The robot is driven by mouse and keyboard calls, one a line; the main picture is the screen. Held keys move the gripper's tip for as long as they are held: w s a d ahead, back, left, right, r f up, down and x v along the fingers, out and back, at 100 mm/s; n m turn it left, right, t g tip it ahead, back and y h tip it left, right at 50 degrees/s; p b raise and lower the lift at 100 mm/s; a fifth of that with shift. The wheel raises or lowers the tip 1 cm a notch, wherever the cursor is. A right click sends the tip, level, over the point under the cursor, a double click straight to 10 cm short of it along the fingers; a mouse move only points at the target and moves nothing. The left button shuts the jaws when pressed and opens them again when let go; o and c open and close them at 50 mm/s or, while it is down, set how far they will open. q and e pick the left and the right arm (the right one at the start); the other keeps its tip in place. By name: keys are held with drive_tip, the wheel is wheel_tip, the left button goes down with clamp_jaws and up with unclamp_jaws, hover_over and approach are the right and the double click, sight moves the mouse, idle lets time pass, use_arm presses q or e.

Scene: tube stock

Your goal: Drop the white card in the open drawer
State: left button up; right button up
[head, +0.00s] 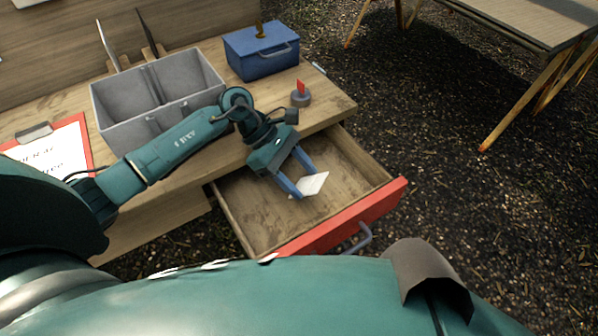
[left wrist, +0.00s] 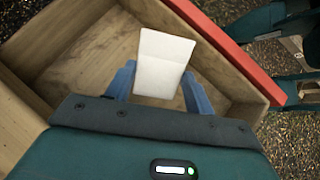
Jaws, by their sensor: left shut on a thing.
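The white card (head: 313,184) is between the blue fingers of my left gripper (head: 305,182), which is shut on it. In the left wrist view the card (left wrist: 163,64) stands out past the fingertips of the gripper (left wrist: 160,82). The open drawer (head: 262,212) has a wooden inside and a red front with a grey handle. The gripper and card are over the drawer's inside, within its walls. The drawer floor also shows in the left wrist view (left wrist: 95,50) and looks bare. I cannot tell the card's exact height above it. My right gripper does not show clearly.
On the workbench (head: 335,103) stand a grey two-part bin (head: 120,128), a blue box (head: 262,55) with a handle, and a grey round piece with a red top (head: 301,95). A clipboard (head: 85,140) lies at the left. Another table (head: 540,22) stands far right.

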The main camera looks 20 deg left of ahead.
use_arm(q)
drive_tip(key=o, duration=1)
drive_tip(key=shift+o, duration=0.2)
wheel_tip(320, 180, up, 10)
drive_tip(key=shift+b, duration=0.45)
